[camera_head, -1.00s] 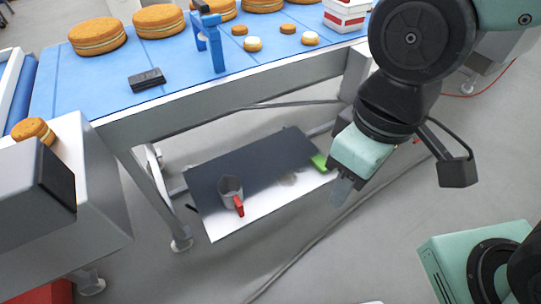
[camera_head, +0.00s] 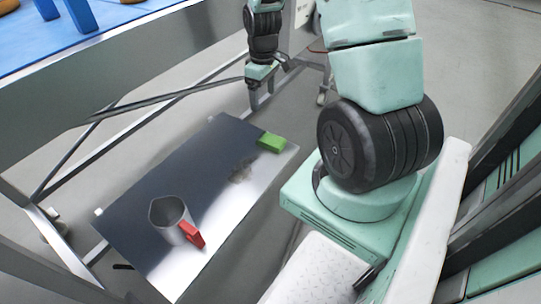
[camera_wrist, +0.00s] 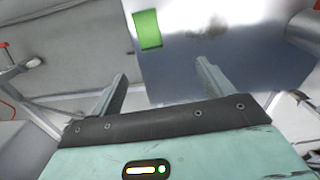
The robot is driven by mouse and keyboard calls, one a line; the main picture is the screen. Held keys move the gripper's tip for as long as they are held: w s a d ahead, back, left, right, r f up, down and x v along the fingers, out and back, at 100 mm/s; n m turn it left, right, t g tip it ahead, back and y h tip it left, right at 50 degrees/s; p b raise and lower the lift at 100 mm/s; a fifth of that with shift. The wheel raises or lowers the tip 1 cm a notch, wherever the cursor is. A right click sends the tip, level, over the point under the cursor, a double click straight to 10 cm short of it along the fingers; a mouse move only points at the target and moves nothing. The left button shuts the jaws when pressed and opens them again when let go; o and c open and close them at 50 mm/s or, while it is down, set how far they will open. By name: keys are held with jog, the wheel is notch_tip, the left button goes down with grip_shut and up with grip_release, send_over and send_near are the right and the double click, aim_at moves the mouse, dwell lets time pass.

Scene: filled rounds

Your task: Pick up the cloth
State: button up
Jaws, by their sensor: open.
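A green, flat rectangular piece (camera_head: 271,142), the only thing here that looks like a folded cloth, lies at the far right end of the metal lower shelf (camera_head: 200,165). In the wrist view the green piece (camera_wrist: 147,30) shows at the top, ahead of the fingers and between their lines. My gripper (camera_head: 259,90) is open and empty, apart from the green piece and beyond it in the head view. In the wrist view both fingers of my gripper (camera_wrist: 160,74) are spread, with nothing between them.
A grey metal jug (camera_head: 168,211) with a red handle stands on the near part of the shelf. A brownish smudge (camera_head: 241,172) lies near the green piece. The blue-topped table (camera_head: 40,40) and its metal frame stand above and left of the shelf.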

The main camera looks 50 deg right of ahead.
notch_tip(320, 180, down, 3)
jog(key=d, duration=0.2)
jog(key=b, duration=0.5)
send_over(271, 139)
jog(key=f, duration=1)
jog(key=shift+s+a+f, duration=0.1)
jog(key=shift+a+f, duration=0.1)
jog(key=shift+d+f+b, duration=0.1)
jog(key=shift+f+b, duration=1)
jog(key=shift+f, duration=1.85)
jog(key=shift+r, duration=0.1)
jog(key=c, duration=1.1)
